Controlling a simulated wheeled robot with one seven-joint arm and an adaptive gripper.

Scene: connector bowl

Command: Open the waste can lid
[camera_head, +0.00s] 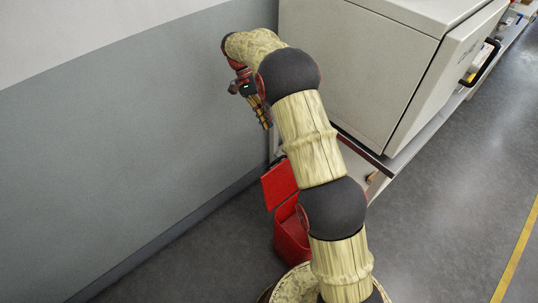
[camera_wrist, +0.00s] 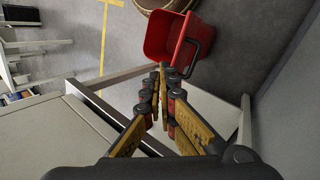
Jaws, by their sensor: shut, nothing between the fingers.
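The red waste can (camera_head: 290,240) stands on the floor beside the white cabinet's stand, partly hidden behind my arm. Its red lid (camera_head: 279,184) is raised and tilted up on the wall side. In the wrist view the can (camera_wrist: 157,38) shows from above with its inside visible, and a black loop (camera_wrist: 194,57) is at its right side. My gripper (camera_head: 266,123) is above the lid, near the wall and apart from the can. In the wrist view my gripper (camera_wrist: 162,70) has its fingertips together with nothing between them, overlapping the can's near edge in the picture.
A large white cabinet (camera_head: 375,70) stands on a metal-framed stand (camera_head: 403,150) right of my gripper. The grey wall (camera_head: 130,140) is close on the left. Open floor (camera_head: 450,200) with a yellow line lies to the right.

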